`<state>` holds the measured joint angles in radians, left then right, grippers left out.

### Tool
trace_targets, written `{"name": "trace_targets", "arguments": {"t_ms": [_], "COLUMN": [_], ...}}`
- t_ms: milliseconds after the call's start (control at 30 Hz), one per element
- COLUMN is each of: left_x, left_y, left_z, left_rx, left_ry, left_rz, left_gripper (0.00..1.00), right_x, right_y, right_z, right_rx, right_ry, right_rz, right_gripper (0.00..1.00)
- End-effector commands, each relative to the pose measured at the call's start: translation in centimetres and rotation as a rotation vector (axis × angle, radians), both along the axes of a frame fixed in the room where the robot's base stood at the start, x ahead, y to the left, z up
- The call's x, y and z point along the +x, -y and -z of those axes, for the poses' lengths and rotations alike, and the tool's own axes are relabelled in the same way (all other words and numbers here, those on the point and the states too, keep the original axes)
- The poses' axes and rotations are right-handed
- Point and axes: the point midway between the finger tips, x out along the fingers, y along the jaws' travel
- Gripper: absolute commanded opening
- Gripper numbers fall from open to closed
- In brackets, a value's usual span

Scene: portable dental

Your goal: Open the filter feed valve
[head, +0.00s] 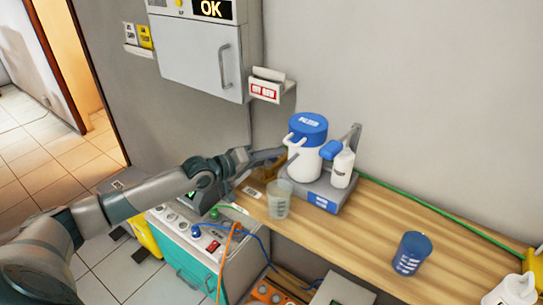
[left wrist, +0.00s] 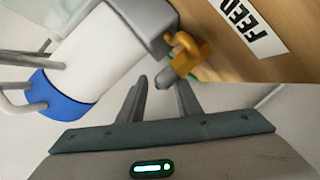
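The filter (head: 303,165) is a white jug with a blue lid on a grey stand at the back of the wooden counter. In the left wrist view the filter's white body (left wrist: 100,50) and blue lid (left wrist: 55,95) appear upside down. An orange-yellow valve (left wrist: 190,52) sits beside the grey stand near a "FEED" label (left wrist: 245,22). My left gripper (left wrist: 162,84) is open, with its fingertips just short of the valve. A small grey stub of the valve shows near the tips; contact is unclear. In the head view my left gripper (head: 268,158) partly hides the valve. My right gripper is out of view.
A clear cup (head: 279,200) stands in front of the filter, close to my left arm. A white bottle (head: 343,167) is on the stand's right side. A control unit (head: 190,235) with cables is below.

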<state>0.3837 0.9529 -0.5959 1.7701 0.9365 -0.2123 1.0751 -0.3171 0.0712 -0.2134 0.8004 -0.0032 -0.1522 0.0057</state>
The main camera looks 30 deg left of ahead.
Motion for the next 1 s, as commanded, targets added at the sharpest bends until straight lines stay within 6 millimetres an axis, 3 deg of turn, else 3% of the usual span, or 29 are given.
{"name": "trace_targets", "arguments": {"t_ms": [467,1000], "left_x": [-0.6,-6.2], "left_y": [-0.5,-3.5], "left_z": [-0.2,-1.5], "left_rx": [0.001,0.002], "left_ry": [0.003,0.000], "left_rz": [-0.002,-0.002], "left_gripper": [0.31,0.31], "right_x": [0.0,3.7], "right_y": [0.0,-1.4], "right_z": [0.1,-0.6], "right_rx": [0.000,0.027], "right_ry": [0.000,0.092], "right_rz": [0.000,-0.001], "right_gripper": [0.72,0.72]}}
